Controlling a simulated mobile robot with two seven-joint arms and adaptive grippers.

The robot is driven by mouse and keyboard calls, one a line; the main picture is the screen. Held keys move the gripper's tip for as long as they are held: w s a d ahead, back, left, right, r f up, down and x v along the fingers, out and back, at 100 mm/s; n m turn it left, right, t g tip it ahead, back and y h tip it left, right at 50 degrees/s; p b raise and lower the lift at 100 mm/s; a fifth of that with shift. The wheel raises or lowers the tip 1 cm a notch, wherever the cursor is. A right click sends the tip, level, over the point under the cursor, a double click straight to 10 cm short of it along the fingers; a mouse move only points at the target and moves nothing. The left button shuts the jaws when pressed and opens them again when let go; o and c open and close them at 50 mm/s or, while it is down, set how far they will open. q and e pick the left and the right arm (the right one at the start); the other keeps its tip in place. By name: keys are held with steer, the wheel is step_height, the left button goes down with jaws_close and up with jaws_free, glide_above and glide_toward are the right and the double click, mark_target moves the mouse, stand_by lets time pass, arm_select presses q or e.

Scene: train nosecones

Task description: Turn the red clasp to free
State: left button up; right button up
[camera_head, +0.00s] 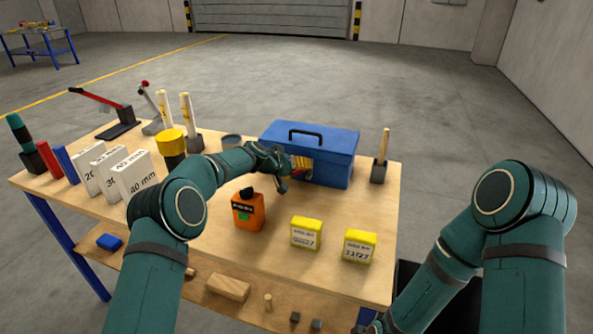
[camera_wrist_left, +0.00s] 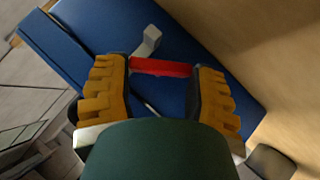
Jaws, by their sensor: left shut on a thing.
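The blue toolbox (camera_head: 335,146) with a black handle stands at the back of the workbench. My left gripper (camera_head: 300,166) is at its front face, left of the middle. In the left wrist view the red clasp (camera_wrist_left: 160,67) is a flat red bar spanning the gap between the yellow-orange fingers of my left gripper (camera_wrist_left: 162,72), which is shut on it. The clasp lies against the blue wall of the toolbox (camera_wrist_left: 190,28). A light grey angled piece (camera_wrist_left: 148,42) sits just beside the clasp. In the head view I cannot make out the clasp. My right gripper is out of view.
An orange bottle (camera_head: 248,212) and two yellow-topped boxes (camera_head: 306,233) (camera_head: 360,246) stand in front of the toolbox. A wooden-handled tool in a dark block (camera_head: 379,172) stands to its right. White blocks (camera_head: 134,177) and a yellow-capped cylinder (camera_head: 171,146) are left of my arm.

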arm_select(q)
steer(key=shift+r, duration=0.1)
steer(key=o, duration=1.3)
steer(key=shift+d, duration=0.1)
steer(key=v, duration=1.2)
